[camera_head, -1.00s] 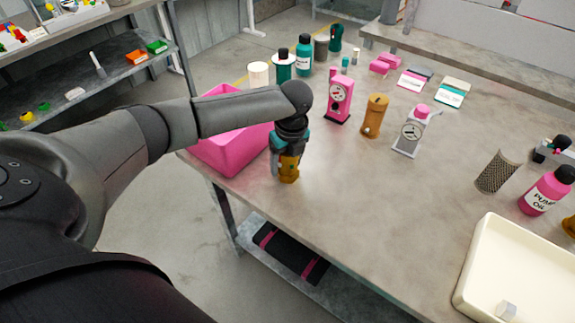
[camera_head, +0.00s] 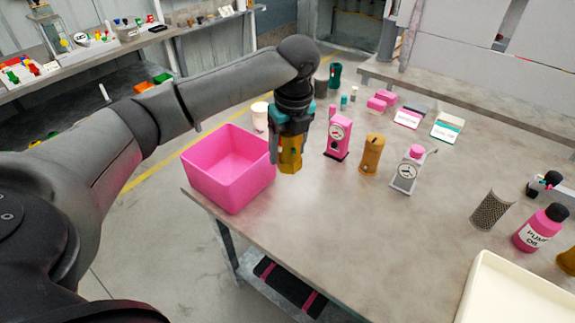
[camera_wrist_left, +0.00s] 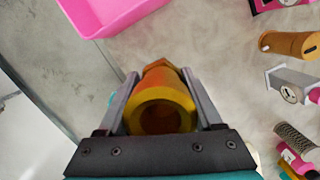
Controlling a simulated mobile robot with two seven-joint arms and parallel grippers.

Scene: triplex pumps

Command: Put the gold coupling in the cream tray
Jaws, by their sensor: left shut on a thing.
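The gold coupling (camera_head: 290,158) is held by my left gripper (camera_head: 289,150), above the table beside the pink bin. In the left wrist view the coupling (camera_wrist_left: 161,105) sits between the two fingers, its round bore facing the camera. My left gripper is shut on it. The cream tray (camera_head: 482,290) lies at the lower right of the head view, partly cut off by the frame edge, well away from the gripper. My right gripper is not in view.
An open pink bin (camera_head: 228,192) stands at the table's left edge. A pink pump (camera_head: 338,138), a brown cylinder (camera_head: 371,155) and a grey pump (camera_head: 407,172) stand right of the gripper. A mesh cylinder (camera_head: 491,210) and a pink bottle (camera_head: 540,228) stand near the tray. The middle front table is clear.

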